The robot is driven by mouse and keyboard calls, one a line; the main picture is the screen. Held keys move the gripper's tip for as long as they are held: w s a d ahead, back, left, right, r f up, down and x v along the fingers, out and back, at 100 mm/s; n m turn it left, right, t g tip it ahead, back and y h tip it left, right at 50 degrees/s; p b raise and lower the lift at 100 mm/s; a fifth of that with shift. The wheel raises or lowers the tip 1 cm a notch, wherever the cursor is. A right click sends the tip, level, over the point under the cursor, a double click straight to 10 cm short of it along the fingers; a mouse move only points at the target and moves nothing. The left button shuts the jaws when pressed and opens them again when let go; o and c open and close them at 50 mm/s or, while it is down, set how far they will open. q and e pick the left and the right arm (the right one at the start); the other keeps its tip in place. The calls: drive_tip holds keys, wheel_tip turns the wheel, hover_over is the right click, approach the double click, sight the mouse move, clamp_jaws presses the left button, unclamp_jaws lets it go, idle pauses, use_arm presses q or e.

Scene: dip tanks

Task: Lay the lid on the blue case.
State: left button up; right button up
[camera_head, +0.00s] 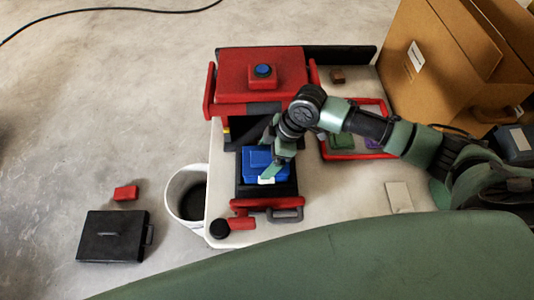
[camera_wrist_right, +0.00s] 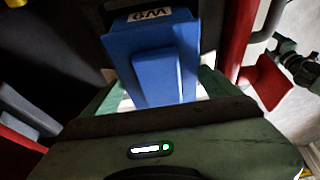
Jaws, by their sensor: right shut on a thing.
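My right gripper (camera_head: 268,170) reaches down to a blue boxy piece (camera_head: 254,158) at the front of the red and black machine. The right wrist view shows this blue piece (camera_wrist_right: 165,70) between the green fingers, with a raised block on its face and a white label at its far end. The right gripper is shut on it. I cannot tell whether the blue piece is the case, its lid, or both together, nor whether it touches the black surface below. The arm hides part of it. My left gripper is not in view.
The red machine (camera_head: 235,75) has a blue button and stands on a white table (camera_head: 345,190). A red-rimmed tray (camera_head: 340,155) holds green and purple pieces. A cardboard box (camera_head: 425,75) stands at the back right. A white bin (camera_head: 177,187) and a black flat case (camera_head: 105,250) are left of the table.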

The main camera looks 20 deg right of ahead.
idle(0.4)
drive_tip(key=o, duration=1.1)
drive_tip(key=shift+r, duration=0.1)
drive_tip(key=shift+r+p, duration=0.25)
drive_tip(key=shift+p, duration=0.35)
drive_tip(key=shift+r+p, duration=3.55)
drive_tip(key=shift+p, duration=0.3)
drive_tip(key=shift+s, duration=0.1)
